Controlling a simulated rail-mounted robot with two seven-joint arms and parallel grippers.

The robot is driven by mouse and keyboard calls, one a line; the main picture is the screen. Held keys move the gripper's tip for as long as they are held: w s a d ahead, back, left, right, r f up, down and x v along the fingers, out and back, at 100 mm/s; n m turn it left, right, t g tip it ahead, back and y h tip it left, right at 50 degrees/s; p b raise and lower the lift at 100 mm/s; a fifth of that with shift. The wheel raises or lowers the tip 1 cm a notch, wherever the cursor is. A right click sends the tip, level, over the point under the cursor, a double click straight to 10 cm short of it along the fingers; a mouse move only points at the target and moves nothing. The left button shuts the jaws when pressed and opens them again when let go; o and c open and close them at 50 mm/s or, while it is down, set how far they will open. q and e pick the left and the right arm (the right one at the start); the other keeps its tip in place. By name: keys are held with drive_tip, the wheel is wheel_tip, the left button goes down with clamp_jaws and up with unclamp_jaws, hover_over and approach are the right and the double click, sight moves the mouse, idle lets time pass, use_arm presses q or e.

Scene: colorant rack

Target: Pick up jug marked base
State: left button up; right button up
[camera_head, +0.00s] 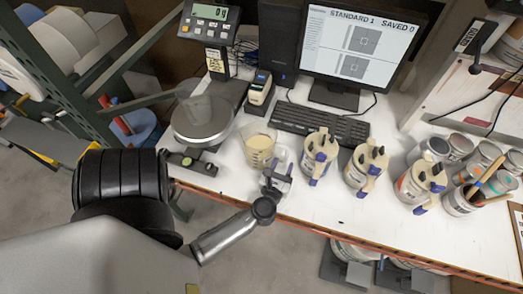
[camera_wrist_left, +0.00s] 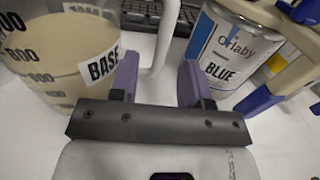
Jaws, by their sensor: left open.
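The clear jug marked BASE (camera_head: 257,151) stands on the white bench and holds cream liquid. In the left wrist view the jug (camera_wrist_left: 60,50) fills the left side, with its label facing me. Its pale handle (camera_wrist_left: 162,30) reaches down between the two purple fingers. My left gripper (camera_head: 278,172) is just right of the jug, by the handle. In the left wrist view the gripper (camera_wrist_left: 159,68) is open, its fingers either side of the handle with gaps. My right gripper is not in view.
A can marked BLUE (camera_wrist_left: 222,55) stands close to the right finger. More dispenser cans (camera_head: 363,168) stand farther right. A scale (camera_head: 202,118) is left of the jug. The keyboard (camera_head: 320,124) and monitor (camera_head: 360,45) are behind. The bench's front edge runs under my arm.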

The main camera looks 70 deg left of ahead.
sight(286, 159)
use_arm(q)
drive_tip(key=shift+p+x, duration=0.3)
drive_tip(key=shift+x, duration=1.7)
drive_tip(key=shift+c, duration=0.4)
clamp_jaws()
drive_tip(key=shift+r, duration=0.1)
